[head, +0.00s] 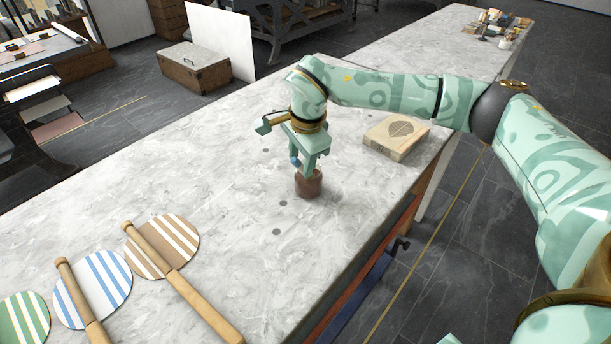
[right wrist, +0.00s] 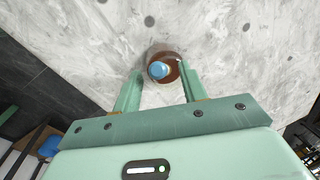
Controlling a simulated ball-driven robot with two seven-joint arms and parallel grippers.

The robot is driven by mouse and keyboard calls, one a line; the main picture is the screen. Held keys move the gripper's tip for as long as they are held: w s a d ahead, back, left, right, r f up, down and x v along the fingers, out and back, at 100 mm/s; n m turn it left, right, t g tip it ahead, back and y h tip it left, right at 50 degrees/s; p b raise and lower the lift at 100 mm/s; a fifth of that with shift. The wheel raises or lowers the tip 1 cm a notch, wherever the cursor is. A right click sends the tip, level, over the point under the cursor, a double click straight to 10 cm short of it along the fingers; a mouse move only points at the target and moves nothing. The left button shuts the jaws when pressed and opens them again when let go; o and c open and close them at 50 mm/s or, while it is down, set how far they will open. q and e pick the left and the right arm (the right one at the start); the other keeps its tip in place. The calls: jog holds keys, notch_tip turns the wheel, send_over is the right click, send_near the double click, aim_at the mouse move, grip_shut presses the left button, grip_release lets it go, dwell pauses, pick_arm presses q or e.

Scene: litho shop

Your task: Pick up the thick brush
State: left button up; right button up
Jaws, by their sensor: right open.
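A short, round brown piece (head: 309,187) stands upright on the grey marble-like table (head: 235,150). A blue round-ended part (right wrist: 158,70) rises from it; this looks like the thick brush, but I cannot tell whether the brown piece (right wrist: 168,53) is its body or a pot around it. My right gripper (head: 303,170) points down over it, fingers open. In the right wrist view the blue end lies between the two fingertips (right wrist: 160,78), with gaps at both sides. My left gripper is not in view.
A pale block with a dark oval print (head: 396,137) lies right of my gripper, near the table edge. Striped paddles in brown (head: 160,246), blue (head: 93,290) and green (head: 22,318) lie at the front left. The table's middle is clear.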

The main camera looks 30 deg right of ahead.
aim_at(299, 167)
jog(key=f, duration=0.3)
jog(key=shift+w+a+f+b, duration=0.1)
jog(key=shift+w+b, duration=0.25)
jog(key=shift+b, duration=0.05)
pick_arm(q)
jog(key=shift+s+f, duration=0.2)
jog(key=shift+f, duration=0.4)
pick_arm(e)
grip_shut()
jog(key=shift+r, duration=0.2)
